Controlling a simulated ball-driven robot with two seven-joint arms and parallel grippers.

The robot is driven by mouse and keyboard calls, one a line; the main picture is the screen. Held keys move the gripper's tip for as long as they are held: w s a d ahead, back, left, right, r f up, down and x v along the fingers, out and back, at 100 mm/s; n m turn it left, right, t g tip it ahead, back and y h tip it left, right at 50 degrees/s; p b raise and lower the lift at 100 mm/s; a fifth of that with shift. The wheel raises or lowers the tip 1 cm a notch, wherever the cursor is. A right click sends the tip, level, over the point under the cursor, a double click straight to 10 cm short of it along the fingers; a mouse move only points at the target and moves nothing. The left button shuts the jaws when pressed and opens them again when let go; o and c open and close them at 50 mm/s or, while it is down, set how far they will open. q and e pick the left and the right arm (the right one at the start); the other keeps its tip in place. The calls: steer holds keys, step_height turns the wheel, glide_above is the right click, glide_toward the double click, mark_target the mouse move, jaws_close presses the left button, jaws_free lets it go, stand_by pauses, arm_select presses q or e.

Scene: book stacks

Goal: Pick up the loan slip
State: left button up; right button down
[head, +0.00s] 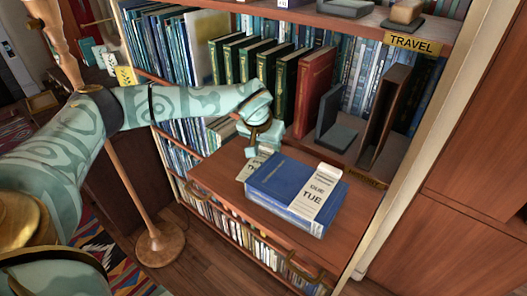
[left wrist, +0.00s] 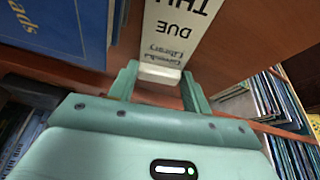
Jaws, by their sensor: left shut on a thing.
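The loan slip (head: 250,169) is a pale card below my left gripper (head: 262,146), just left of the blue book, over the wooden pull-out shelf. In the left wrist view this slip (left wrist: 178,35) reads "DUE" and "THU", and its near end sits between the fingers of my left gripper (left wrist: 161,82), which are shut on it. I cannot tell whether the slip touches the shelf. A second slip (head: 318,194), reading "DUE TUE", lies across the blue book (head: 275,185). My right gripper is not in view.
The pull-out shelf (head: 217,176) has bare wood around the blue book. Green and red books (head: 316,85) stand behind, beside a grey bookend (head: 335,130). A "TRAVEL" label (head: 411,41) marks the upper shelf. A wooden stand (head: 160,243) stands at the left.

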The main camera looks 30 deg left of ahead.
arm_select(q)
steer(key=shift+r, duration=0.65)
steer(key=s+a+r+p, duration=0.1)
steer(key=s+a+r, duration=0.1)
steer(key=s+r, duration=0.4)
steer(key=s+a+r+p, duration=0.2)
steer(key=s+a+r, duration=0.1)
steer(key=s+r, duration=0.2)
steer(key=shift+s+a+r, duration=0.25)
steer(key=shift+s+r, duration=0.1)
steer(key=shift+s, duration=0.65)
